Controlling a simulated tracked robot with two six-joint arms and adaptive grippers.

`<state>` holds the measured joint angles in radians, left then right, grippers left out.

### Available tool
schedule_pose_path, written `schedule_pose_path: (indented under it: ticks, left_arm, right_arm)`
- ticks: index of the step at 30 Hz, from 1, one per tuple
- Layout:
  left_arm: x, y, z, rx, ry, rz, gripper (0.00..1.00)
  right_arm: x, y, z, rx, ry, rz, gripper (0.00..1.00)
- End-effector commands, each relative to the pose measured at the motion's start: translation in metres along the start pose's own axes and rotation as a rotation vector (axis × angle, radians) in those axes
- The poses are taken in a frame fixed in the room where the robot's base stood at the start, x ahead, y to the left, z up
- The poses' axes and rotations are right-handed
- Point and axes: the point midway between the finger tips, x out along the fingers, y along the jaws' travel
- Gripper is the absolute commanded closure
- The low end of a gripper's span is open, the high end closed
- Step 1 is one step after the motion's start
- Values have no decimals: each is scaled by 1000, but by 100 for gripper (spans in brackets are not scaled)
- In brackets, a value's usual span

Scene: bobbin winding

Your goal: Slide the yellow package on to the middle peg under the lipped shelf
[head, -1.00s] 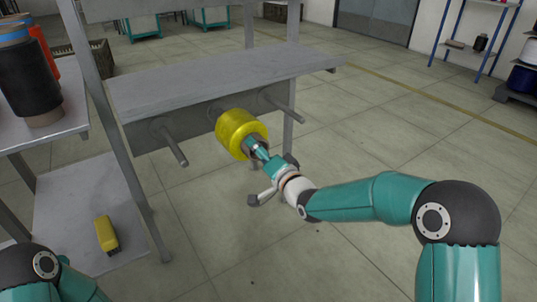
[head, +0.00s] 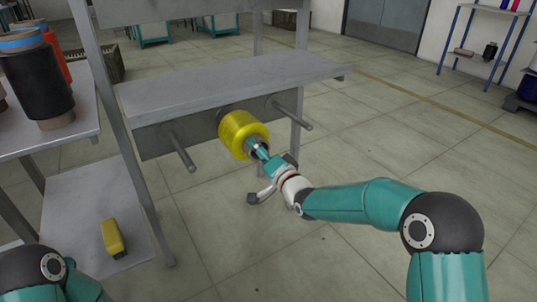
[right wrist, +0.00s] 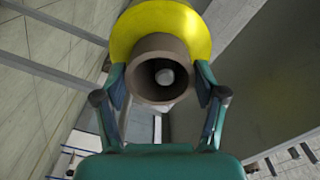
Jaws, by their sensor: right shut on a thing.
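The yellow package (head: 240,130), a thick ring on a brown hollow core, is at the middle peg, close to the panel under the shelf (head: 230,88). In the right wrist view its yellow body (right wrist: 160,20) lies beyond the core (right wrist: 140,88). The round peg end (right wrist: 164,76) shows inside the core's bore, so the package appears to be around the peg. In the head view the package hides that peg. My right gripper (head: 258,151) is shut on the core's near end, one finger on each side. My left gripper is out of view.
A left peg (head: 180,150) and a right peg (head: 293,115) on the same panel are empty. A grey upright (head: 120,130) stands left of the shelf. Dark and orange spools (head: 38,85) stand on a side table. Open floor lies right.

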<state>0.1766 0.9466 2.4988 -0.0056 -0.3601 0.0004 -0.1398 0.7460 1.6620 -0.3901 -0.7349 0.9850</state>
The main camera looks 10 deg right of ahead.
Motion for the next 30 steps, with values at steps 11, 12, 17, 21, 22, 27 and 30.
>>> schedule_pose_path:
  ticks: [11, 12, 17, 21, 22, 27, 30]
  left_arm:
    - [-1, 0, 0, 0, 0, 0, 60]
    - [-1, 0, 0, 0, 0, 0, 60]
    - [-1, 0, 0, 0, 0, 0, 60]
    - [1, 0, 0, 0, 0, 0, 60]
    - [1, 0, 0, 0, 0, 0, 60]
    - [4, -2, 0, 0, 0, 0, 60]
    - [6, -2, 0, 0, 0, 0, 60]
  right_arm:
    - [11, -3, -2, -2, 5, -7, 99]
    - [11, -3, -2, -2, 5, -7, 99]
    - [11, -3, -2, -2, 5, -7, 99]
    - [11, -2, -1, -2, 5, -7, 99]
    - [11, -2, -1, -2, 5, -7, 99]
    - [11, 1, 0, -2, 5, -7, 99]
    - [11, 2, 1, -2, 5, -7, 99]
